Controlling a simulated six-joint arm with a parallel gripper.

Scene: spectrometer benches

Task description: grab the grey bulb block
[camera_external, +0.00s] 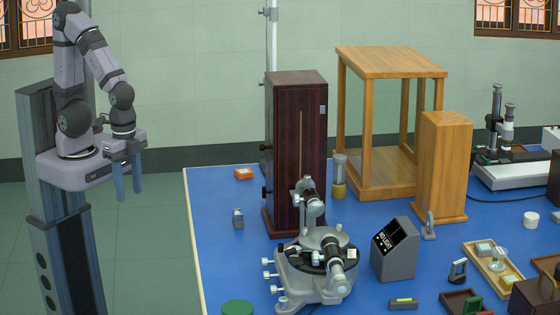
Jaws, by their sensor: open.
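A small grey block with a pale rounded top (238,220) stands on the left part of the blue table; it looks like the bulb block, though it is too small to make out fully. A larger grey box with a black, white-lettered slanted face (398,262) stands right of the spectrometer. My gripper (128,192) has two blue fingers pointing down, apart, with nothing between them. It hangs beyond the table's left edge, left of the small grey block and higher in the picture, well apart from it.
The blue table (215,268) is mostly clear around the small block.

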